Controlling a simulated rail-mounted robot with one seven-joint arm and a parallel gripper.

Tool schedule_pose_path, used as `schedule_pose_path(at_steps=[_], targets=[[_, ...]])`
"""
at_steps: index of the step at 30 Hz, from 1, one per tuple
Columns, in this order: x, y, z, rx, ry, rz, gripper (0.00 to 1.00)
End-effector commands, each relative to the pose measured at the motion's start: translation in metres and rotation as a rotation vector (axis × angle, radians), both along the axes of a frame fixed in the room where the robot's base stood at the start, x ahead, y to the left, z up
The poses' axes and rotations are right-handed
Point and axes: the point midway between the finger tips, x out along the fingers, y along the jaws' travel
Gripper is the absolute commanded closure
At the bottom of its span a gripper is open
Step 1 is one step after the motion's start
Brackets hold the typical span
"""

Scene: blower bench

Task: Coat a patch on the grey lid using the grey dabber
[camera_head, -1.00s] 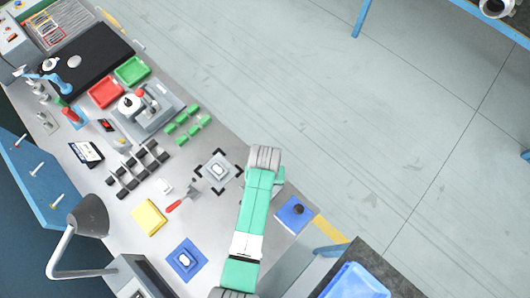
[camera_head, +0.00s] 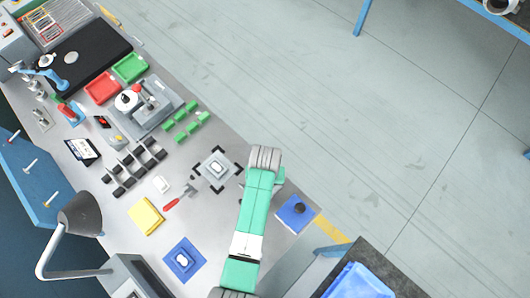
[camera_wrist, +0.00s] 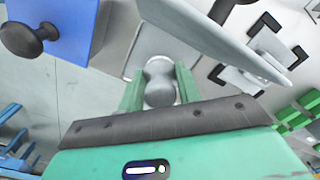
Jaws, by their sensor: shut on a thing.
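The grey lid (camera_head: 216,170) is a pale square with a white oval ring, lying between black corner marks on the bench. My gripper shows in the wrist view (camera_wrist: 160,86), its green fingers shut on the grey dabber (camera_wrist: 159,92). The dabber's rounded knob shows between the fingers. A pale grey flat surface lies beyond it, and I cannot tell whether they touch. In the head view my arm ends just right of the lid and hides the fingers and dabber. A grey plate edge partly covers the marked area in the wrist view.
A blue pad with a dark knob (camera_head: 296,210) lies right of the arm, near the bench edge. A red-handled tool (camera_head: 178,199), a yellow block (camera_head: 146,216) and a blue square (camera_head: 184,258) lie left of it. Green blocks (camera_head: 186,126) stand beyond the lid.

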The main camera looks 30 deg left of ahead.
Motion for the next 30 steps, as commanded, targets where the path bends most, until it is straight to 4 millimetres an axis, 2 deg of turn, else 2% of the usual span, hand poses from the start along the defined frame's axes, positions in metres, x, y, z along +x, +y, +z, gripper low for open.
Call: schedule_pose_path(at_steps=[30], targets=[[0.0001,0.0000,-0.0093,0.000,0.000,0.000,0.84]])
